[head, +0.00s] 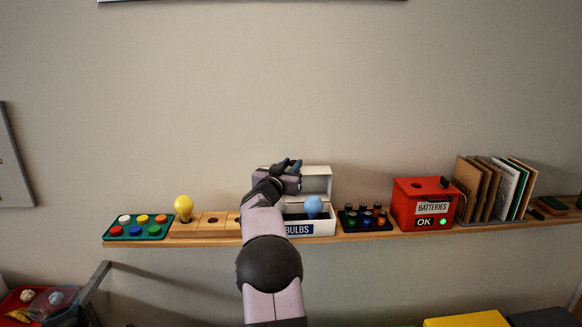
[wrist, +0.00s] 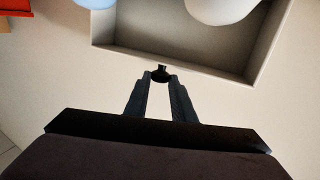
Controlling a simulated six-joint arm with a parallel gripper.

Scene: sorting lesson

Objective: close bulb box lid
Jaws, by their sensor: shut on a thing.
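The white bulb box (head: 322,226), marked BULBS, stands on the shelf with its lid (head: 318,182) raised upright at the back. A blue bulb (head: 313,207) shows in the box; it also shows at the top of the wrist view (wrist: 95,3), beside a white bulb (wrist: 220,8). My gripper (head: 291,164) is at the top edge of the lid. In the wrist view its fingertips (wrist: 161,77) are shut on a small black knob (wrist: 161,71) at the lid's edge. My arm hides the left part of the box and lid.
Left of the box are a wooden holder (head: 212,218) with a yellow bulb (head: 183,207) and a green button tray (head: 139,230). To the right are a dark tray (head: 365,222) of small coloured pieces, a red battery box (head: 409,190) and upright folders (head: 470,190). The wall above is clear.

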